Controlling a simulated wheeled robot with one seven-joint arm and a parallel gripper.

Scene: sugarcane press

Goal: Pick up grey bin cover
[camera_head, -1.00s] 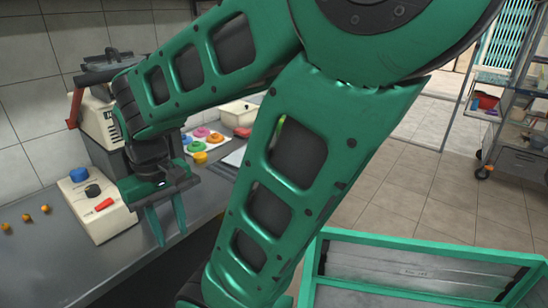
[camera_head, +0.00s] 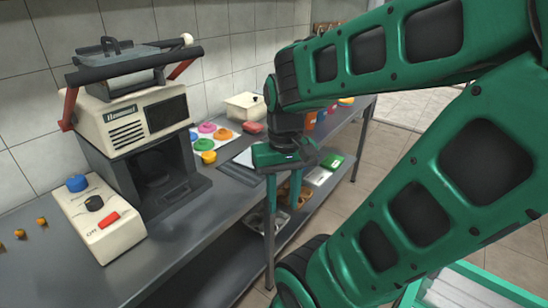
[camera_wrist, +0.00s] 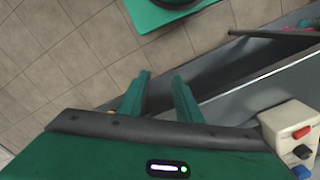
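I cannot surely make out the grey bin cover. A flat grey piece with a dark handle (camera_head: 115,58) lies on top of the cream press machine (camera_head: 135,120); I cannot tell if it is the cover. My gripper (camera_head: 283,212) points down at the front edge of the grey counter (camera_head: 205,205), right of the machine and apart from it. In the wrist view my gripper (camera_wrist: 160,76) has its two fingers apart with nothing between them. Floor tiles and the counter's side show beyond the fingers.
A control box (camera_head: 105,222) with blue, black and red controls stands in front of the machine. Coloured rings (camera_head: 206,144) and a white lidded box (camera_head: 245,107) are farther back on the counter. Goods lie on a lower shelf (camera_head: 235,262). The front middle counter is mostly clear.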

